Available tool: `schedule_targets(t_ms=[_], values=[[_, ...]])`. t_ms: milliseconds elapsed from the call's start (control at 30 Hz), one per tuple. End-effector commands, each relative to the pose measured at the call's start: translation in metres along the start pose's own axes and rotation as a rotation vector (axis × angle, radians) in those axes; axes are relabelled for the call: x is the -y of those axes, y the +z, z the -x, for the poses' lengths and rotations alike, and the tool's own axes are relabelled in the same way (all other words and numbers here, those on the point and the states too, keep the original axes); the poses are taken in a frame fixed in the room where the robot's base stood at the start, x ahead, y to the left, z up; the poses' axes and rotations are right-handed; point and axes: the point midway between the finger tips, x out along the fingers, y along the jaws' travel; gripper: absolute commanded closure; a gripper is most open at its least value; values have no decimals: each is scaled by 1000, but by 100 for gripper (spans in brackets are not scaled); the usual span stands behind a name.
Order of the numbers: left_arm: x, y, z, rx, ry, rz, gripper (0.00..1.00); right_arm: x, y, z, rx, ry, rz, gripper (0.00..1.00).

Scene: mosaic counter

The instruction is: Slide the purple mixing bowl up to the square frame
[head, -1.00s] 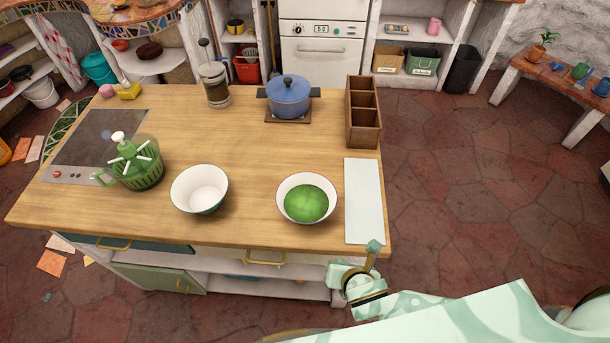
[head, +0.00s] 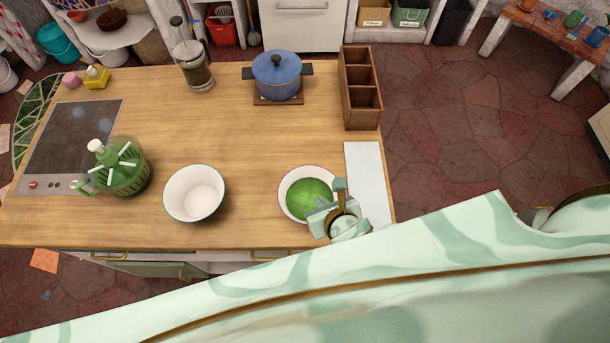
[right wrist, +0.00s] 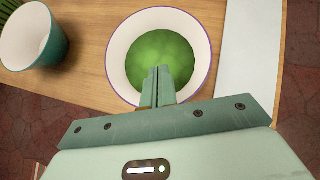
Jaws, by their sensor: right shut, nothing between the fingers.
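The mixing bowl (head: 284,204) with a thin purple rim stands upright near the counter's front right and holds something green. It also shows in the right wrist view (right wrist: 120,57). My right gripper (head: 340,184) is shut and empty, at the bowl's right front side in the head view. In the right wrist view its fingertips (right wrist: 157,72) overlap the near rim and the green contents; contact cannot be told. A brown square piece (head: 262,100) lies under the blue pot; I cannot tell whether it is a frame. My left gripper is not in view.
A green-rimmed white bowl (head: 180,205) stands left of the purple-rimmed one. A white slab (head: 366,170) lies to the right. The blue pot (head: 277,77), wooden divided box (head: 350,105) and press jar (head: 195,70) stand farther back. The counter's middle is bare.

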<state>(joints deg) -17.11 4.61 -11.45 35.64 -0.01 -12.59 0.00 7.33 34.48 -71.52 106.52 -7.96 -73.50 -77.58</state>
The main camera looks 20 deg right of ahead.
Motion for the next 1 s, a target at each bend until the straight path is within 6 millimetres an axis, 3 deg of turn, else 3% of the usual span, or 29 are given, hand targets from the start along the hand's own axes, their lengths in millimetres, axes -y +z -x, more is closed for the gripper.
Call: schedule_targets(t_ms=[167, 333, 400, 633, 1000], values=[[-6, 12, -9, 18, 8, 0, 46, 0, 0, -42, 3, -2, 0, 100], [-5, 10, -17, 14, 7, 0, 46, 0, 0, -77, 3, -2, -1, 100], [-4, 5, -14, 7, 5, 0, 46, 1, 11, -84, 5, -2, 0, 100], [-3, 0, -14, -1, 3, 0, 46, 0, 26, -99, 1, -1, -1, 100], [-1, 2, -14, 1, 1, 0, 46, 0, 28, -102, 0, 0, -2, 100]])
